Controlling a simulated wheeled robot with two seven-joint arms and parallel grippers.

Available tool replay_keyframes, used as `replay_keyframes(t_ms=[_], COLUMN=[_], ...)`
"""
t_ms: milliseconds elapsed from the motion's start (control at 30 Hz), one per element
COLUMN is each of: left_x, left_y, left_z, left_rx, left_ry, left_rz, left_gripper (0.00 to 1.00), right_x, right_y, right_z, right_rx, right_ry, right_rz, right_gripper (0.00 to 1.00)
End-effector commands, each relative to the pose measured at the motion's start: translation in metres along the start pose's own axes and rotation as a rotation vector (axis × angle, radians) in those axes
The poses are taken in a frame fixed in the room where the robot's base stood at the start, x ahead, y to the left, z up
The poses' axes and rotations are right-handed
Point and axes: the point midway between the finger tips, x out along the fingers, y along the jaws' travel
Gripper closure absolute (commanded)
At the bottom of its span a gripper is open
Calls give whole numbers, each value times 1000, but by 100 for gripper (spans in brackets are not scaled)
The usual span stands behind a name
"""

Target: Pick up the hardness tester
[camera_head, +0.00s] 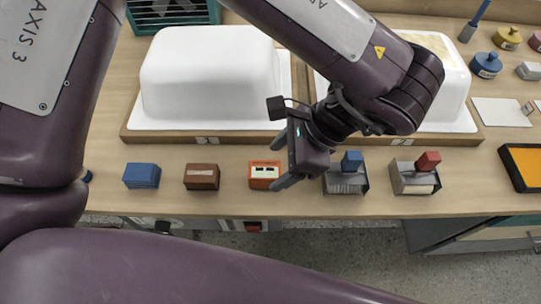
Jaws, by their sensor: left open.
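A small orange box with a pale, dark-marked front (264,175), which looks like the hardness tester, sits near the front edge of the wooden table. My left gripper (280,162) is open, with its fingers pointing left. It is just right of the orange box and appears above it in the picture. The lower finger comes close to the box's right side; I cannot tell whether they touch. My right gripper is not in view.
A blue block (142,175) and a brown block (202,176) lie to the left. Two grey metal holders with a blue top (346,180) and red top (415,178) stand right. White tub shells (205,75) (445,80) on wooden bases stand behind.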

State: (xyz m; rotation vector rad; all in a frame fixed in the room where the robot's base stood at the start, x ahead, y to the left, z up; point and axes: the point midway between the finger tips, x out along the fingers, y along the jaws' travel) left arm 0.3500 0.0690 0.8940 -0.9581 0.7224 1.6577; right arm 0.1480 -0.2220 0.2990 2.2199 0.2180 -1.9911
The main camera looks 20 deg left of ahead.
Motion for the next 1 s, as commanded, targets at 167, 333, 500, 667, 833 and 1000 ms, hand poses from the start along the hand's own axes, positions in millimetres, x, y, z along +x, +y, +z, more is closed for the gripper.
replay_keyframes(t_ms=[167, 333, 500, 667, 833, 1000], left_x=[21, 43, 66, 71, 71, 71], left_y=[0, -7, -8, -8, -8, -8], left_z=[0, 4, 4, 3, 3, 3], left_rx=[1, 0, 1, 0, 0, 0], left_ry=[0, -2, -2, 1, 1, 0], left_rz=[4, 2, 1, 0, 0, 0], left_gripper=[33, 33, 33, 33, 37, 59], right_x=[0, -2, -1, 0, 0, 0], right_y=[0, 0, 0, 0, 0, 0], right_z=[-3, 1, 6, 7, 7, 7], right_rx=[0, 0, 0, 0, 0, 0], right_ry=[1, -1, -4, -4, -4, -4], right_rz=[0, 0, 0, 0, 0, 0], right_gripper=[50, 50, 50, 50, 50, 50])
